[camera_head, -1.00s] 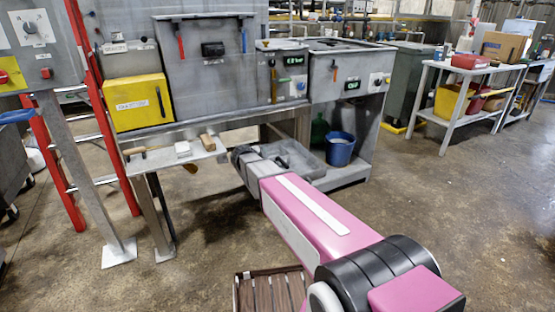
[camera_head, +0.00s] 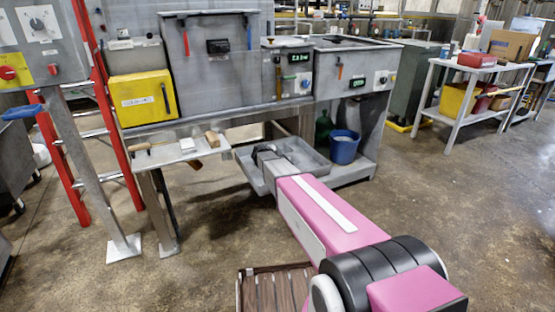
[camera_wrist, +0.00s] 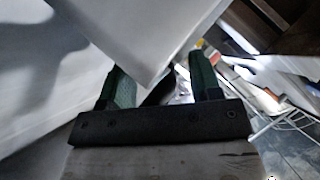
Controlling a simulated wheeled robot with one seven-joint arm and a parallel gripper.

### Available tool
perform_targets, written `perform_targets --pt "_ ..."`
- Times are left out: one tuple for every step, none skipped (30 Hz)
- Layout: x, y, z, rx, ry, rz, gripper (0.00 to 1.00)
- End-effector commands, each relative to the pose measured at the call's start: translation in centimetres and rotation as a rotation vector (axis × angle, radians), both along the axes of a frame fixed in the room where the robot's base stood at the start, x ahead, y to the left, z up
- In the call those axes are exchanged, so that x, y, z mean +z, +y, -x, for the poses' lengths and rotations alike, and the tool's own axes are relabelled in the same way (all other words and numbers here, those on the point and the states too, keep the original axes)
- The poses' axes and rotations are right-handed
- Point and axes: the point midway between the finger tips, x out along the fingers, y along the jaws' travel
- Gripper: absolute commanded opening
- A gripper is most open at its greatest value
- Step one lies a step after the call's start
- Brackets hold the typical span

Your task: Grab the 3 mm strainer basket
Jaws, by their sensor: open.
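I cannot make out the 3 mm strainer basket in either view. My gripper (camera_wrist: 162,84) shows in the wrist view with its two dark green fingers apart. A pale grey panel corner (camera_wrist: 150,45) hangs in front of and partly between the fingers, with nothing visibly gripped. In the head view my pink arm reaches to the grey tray (camera_head: 308,160) under the bench.
A blue bucket (camera_head: 343,148) and a green jug (camera_head: 324,124) stand right of the tray. A small shelf (camera_head: 180,152) with a hammer and brush is to the left. A red ladder (camera_head: 112,120) stands farther left. Open floor lies at the right.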

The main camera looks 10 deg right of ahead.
Motion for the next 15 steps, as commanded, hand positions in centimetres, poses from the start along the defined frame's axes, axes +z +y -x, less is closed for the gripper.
perform_targets --pt "-0.06 -0.05 -0.06 0.0 0.0 0.0 0.58" --pt "-0.04 -0.05 -0.03 0.0 0.0 0.0 0.58" --pt "-0.02 -0.04 -0.01 0.0 0.0 0.0 0.58" --pt "-0.02 -0.04 0.0 0.0 0.0 0.0 0.58" --pt "-0.01 -0.04 0.01 0.0 0.0 0.0 0.58" --pt "-0.01 -0.04 0.0 0.0 0.0 0.0 0.52" --pt "0.0 -0.04 0.01 0.0 0.0 0.0 0.42" --pt "0.0 -0.04 0.01 0.0 0.0 0.0 0.32" --pt "0.0 -0.04 0.01 0.0 0.0 0.0 0.19" --pt "0.0 -0.04 0.01 0.0 0.0 0.0 0.09" --pt "0.01 -0.04 0.02 0.0 0.0 0.0 0.0" --pt "0.0 -0.03 0.01 0.0 0.0 0.0 0.0" --pt "0.02 -0.04 0.01 0.0 0.0 0.0 0.0" --pt "0.02 -0.04 0.01 0.0 0.0 0.0 0.0" --pt "0.06 -0.04 0.01 0.001 -0.001 0.0 0.0"
